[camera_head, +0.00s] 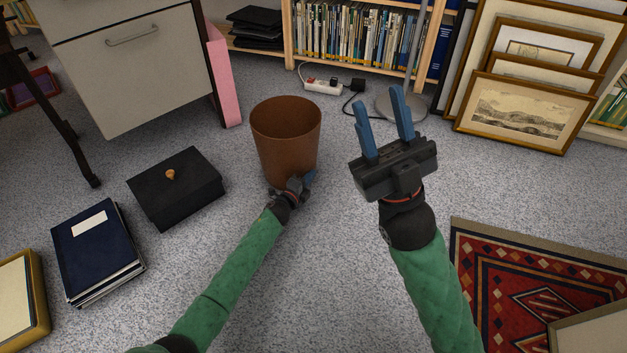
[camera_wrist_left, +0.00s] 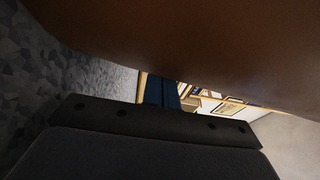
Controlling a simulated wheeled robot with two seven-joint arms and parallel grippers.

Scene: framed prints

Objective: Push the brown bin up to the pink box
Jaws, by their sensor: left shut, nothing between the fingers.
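The brown bin (camera_head: 285,140) stands upright and open-topped on the grey carpet, in the middle of the head view. The pink box (camera_head: 222,75) is a tall, narrow thing beside the white cabinet, behind and to the left of the bin, with carpet between them. My left gripper (camera_head: 308,180) is low at the near side of the bin, shut and empty; I cannot tell whether it touches. In the left wrist view the bin's brown wall (camera_wrist_left: 200,35) fills the top, close to the blue fingers (camera_wrist_left: 161,92). My right gripper (camera_head: 383,118) is raised, open and empty, right of the bin.
A black box with a knob (camera_head: 176,186) and a dark blue stack of folders (camera_head: 96,248) lie to the left. A power strip (camera_head: 322,87) and lamp base (camera_head: 400,107) are behind. Framed prints (camera_head: 525,110) lean at right, above a red rug (camera_head: 500,275).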

